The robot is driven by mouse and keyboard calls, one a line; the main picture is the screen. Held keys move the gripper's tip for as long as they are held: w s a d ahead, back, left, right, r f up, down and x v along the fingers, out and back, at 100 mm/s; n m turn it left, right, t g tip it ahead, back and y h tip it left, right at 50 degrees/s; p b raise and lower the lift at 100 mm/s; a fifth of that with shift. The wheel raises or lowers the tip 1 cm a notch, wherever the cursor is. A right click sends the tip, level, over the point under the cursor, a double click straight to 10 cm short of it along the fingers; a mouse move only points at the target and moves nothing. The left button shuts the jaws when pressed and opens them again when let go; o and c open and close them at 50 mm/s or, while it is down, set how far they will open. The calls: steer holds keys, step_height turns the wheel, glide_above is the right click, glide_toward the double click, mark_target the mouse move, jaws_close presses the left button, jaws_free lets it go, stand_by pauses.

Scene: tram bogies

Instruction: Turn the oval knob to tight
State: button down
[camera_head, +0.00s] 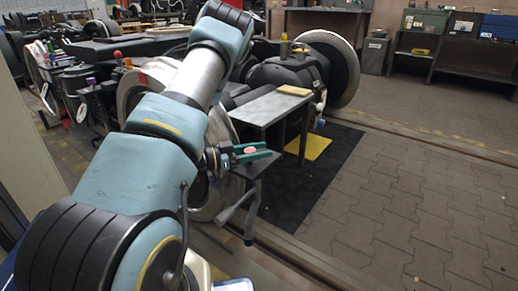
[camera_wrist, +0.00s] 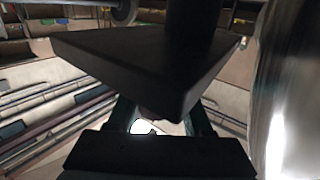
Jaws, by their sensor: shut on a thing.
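My gripper (camera_head: 261,152) has green fingers and reaches right from the end of my arm, beside the wheel in the head view. A small pinkish-red piece (camera_head: 250,151), which looks like the oval knob, shows between the fingers, and they are shut on it. In the wrist view the gripper's green fingers (camera_wrist: 163,116) run behind a broad dark plate (camera_wrist: 140,65). The plate hides the fingertips and most of what they hold. No marking for tight can be read, so I cannot tell the knob's angle.
A grey-topped table (camera_head: 268,107) stands just behind the gripper. A grey crank-like handle (camera_head: 238,212) hangs below it. A large wheel (camera_head: 338,70) stands beyond. A black mat (camera_head: 318,175) with a yellow pad (camera_head: 309,147) lies right. The paved floor at right is open.

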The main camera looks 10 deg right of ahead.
steer(key=shift+d, duration=0.1)
steer(key=shift+c, duration=1.5)
jaws_free()
step_height(320, 180, up, 10)
steer(key=p, duration=0.4)
